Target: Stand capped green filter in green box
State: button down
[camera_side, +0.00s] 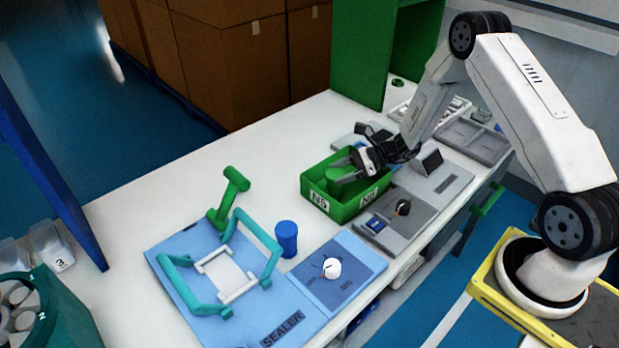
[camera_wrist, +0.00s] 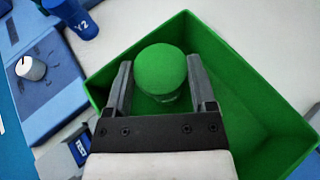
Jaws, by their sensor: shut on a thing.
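The green box (camera_side: 318,200) stands open on the white table in the side view, with labels on its outer walls. It also fills much of the wrist view (camera_wrist: 270,122). The green filter (camera_wrist: 161,70) shows its round green top between my gripper's fingers in the wrist view, within the box's walls. In the side view the filter (camera_side: 334,176) is partly hidden by the box and a finger. My gripper (camera_side: 350,166) is shut on the filter, and its fingertips also show in the wrist view (camera_wrist: 160,78). I cannot tell whether the filter's base touches the box floor.
A blue cylinder (camera_side: 286,238) stands left of the box. A blue SEALER plate with a teal frame (camera_side: 225,275) and a blue pad with a white knob (camera_side: 332,268) lie in front. Grey devices (camera_side: 402,215) sit close to the box's right.

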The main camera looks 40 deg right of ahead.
jog(key=shift+f, duration=0.1)
grip_release()
jog(key=v, duration=1.2)
dwell(0.5)
